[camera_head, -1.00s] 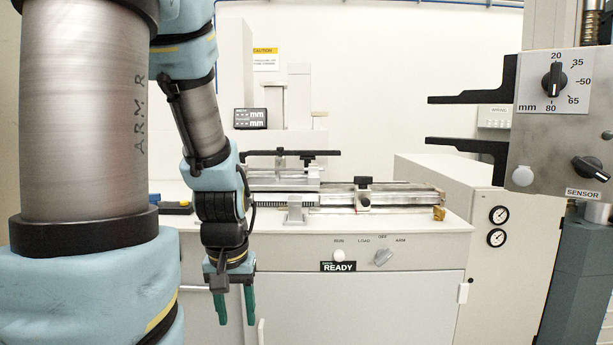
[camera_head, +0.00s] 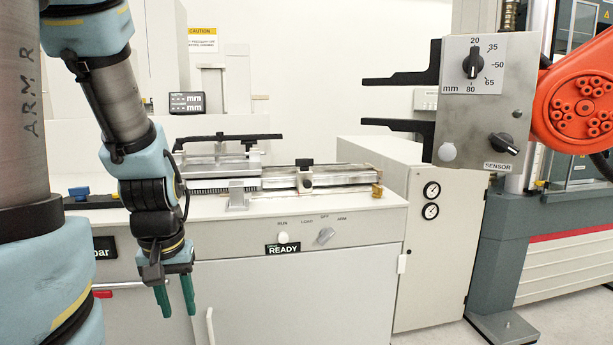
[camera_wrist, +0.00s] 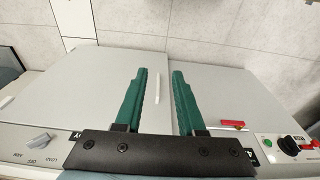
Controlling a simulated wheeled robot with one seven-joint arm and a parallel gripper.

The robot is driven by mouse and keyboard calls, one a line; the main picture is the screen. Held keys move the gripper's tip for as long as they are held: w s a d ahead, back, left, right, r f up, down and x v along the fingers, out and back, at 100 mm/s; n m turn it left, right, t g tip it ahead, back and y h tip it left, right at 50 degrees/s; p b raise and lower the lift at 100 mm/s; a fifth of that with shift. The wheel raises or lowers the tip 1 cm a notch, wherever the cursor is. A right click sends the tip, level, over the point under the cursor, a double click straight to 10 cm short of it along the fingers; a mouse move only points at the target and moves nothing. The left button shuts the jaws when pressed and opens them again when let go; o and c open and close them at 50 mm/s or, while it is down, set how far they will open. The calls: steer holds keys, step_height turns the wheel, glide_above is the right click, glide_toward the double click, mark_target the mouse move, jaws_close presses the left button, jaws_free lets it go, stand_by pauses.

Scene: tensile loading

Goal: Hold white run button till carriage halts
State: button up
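The white run button (camera_head: 283,238) is a small round knob on the cabinet's front panel under the RUN label, just above the READY sign (camera_head: 285,249). The carriage (camera_head: 306,180) appears to be the clamped block on the rail of the bench machine (camera_head: 230,170). My gripper (camera_head: 176,299) hangs to the left of the button and lower, apart from it, with its green fingers pointing down. In the wrist view my gripper (camera_wrist: 158,72) has its two fingers apart with nothing between them. The run button cannot be made out in the wrist view.
A grey selector knob (camera_head: 326,235) sits right of the button; it also shows in the wrist view (camera_wrist: 41,138). An orange arm (camera_head: 578,105) and a sensor panel (camera_head: 485,100) stand at right.

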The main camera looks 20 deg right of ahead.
jaws_close()
stand_by(1.4)
